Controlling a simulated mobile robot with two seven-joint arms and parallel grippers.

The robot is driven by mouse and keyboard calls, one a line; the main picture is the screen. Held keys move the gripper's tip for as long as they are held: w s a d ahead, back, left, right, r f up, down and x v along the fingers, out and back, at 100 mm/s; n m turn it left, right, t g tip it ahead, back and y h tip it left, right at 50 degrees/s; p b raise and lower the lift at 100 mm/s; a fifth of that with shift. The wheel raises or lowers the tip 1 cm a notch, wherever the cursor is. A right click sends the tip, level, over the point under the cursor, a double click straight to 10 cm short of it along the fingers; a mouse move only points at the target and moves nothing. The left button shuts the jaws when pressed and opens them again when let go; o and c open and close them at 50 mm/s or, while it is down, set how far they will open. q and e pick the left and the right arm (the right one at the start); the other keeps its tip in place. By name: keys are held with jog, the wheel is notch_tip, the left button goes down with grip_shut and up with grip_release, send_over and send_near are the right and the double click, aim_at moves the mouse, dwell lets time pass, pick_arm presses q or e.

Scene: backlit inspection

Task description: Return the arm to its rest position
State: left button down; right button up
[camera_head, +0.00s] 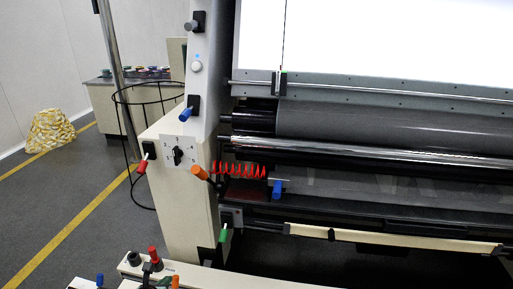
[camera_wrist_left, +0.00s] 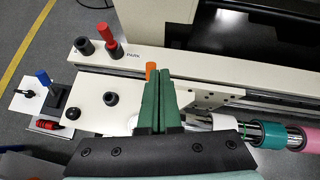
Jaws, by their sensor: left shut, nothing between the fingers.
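My left gripper (camera_wrist_left: 158,75) fills the middle of the left wrist view, its two green fingers shut together with nothing between them. Its fingertips are beside an orange knob (camera_wrist_left: 150,68) on the cream console (camera_wrist_left: 185,62); I cannot tell whether they touch it. In the head view the left gripper (camera_head: 163,282) shows only as a small dark green part at the bottom edge, near the orange knob (camera_head: 175,281). A red knob (camera_wrist_left: 105,33) and a black knob (camera_wrist_left: 83,45) stand on the console near a "PARK" label. My right gripper is not in view.
A blue-handled lever (camera_wrist_left: 43,78) stands left of the console. The machine's cream post (camera_head: 178,205) carries a red lever (camera_head: 142,165) and an orange lever (camera_head: 200,172). The lit screen (camera_head: 400,35) and rollers (camera_head: 400,125) are at right.

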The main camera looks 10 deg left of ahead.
pick_arm(q)
jog(key=s+d+f+n+g+h+p, duration=0.1)
jog(key=s+d+n+h, duration=0.1)
jog(key=s+d+n, duration=0.65)
jog(key=s+d+f+n+h+p, duration=0.15)
jog(key=s+d+n, duration=0.35)
jog(key=d, duration=0.6)
jog(key=s+a+r+n, duration=0.1)
jog(key=s+r+n, duration=0.2)
jog(key=s+n, duration=0.3)
jog(key=s+a+r+n, duration=0.2)
jog(key=s+n, duration=0.4)
jog(key=n, duration=0.6)
jog(key=shift+s+r, duration=0.2)
jog(key=shift+r, duration=0.35)
jog(key=shift+a+n, duration=0.1)
jog(key=shift+n, duration=0.15)
